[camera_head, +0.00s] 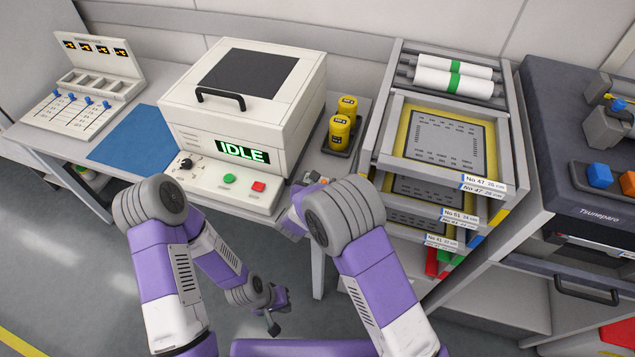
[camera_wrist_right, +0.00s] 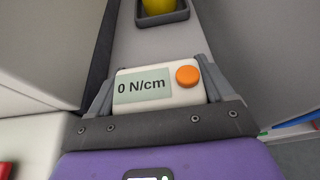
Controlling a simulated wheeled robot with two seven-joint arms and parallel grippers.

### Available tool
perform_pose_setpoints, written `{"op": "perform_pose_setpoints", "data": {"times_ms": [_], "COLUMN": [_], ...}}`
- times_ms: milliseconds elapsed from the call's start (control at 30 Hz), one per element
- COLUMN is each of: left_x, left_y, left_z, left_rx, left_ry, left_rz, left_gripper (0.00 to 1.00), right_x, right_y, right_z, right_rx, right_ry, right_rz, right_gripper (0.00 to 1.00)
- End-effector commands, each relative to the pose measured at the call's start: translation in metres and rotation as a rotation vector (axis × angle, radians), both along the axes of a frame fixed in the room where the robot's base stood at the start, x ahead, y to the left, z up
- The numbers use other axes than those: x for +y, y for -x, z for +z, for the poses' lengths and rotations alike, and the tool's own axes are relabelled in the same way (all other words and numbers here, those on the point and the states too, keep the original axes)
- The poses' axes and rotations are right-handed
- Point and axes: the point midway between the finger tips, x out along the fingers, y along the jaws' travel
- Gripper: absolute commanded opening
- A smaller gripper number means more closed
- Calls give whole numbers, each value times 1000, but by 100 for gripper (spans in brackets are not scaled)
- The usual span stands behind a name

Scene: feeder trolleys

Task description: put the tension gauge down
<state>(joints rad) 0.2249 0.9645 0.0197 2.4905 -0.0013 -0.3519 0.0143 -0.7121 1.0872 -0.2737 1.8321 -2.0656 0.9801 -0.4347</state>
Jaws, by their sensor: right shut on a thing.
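The tension gauge (camera_wrist_right: 143,87) is a pale box with a display reading "0 N/cm" and an orange round button. In the right wrist view my right gripper (camera_wrist_right: 157,74) has a finger on each side of it and is shut on it. The gauge is over a grey bench strip; I cannot tell whether it touches it. In the head view my right gripper is mostly hidden behind its own arm, by the bench's front edge. My left gripper (camera_head: 273,318) hangs low over the floor, away from the gauge; its jaw opening is unclear.
The white machine (camera_head: 240,110) showing "IDLE" stands left of the gauge. Yellow canisters (camera_head: 340,132) stand in a dark tray behind it. A rack of framed stencils (camera_head: 398,125) is close on the right. A narrow grey strip of bench (camera_wrist_right: 155,48) is free before the tray.

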Motion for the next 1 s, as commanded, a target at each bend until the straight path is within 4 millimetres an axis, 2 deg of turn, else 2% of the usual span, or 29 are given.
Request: {"op": "perform_pose_setpoints", "data": {"times_ms": [200, 233, 333, 700, 867, 1000], "left_x": [0, 0, 0, 0, 0, 0], "left_y": [0, 0, 0, 0, 0, 0], "left_z": [-4, -4, -3, 3, 8, 14], "left_rx": [0, 0, 0, 0, 0, 0], "left_ry": [0, 0, 0, 0, 0, 0], "left_rz": [0, 0, 0, 0, 0, 0], "left_gripper": [0, 0, 0, 0, 0, 0], "right_x": [0, 0, 0, 1, 10, 19], "right_y": [0, 0, 0, 2, 28, 56], "right_z": [-2, -3, -2, 3, 15, 27], "right_rx": [-3, 0, 1, 1, 2, 3], "right_ry": [0, 1, 1, 0, 2, 1], "right_rz": [0, 0, 0, 1, 5, 5], "right_gripper": [25, 83, 98, 100, 100, 100]}}
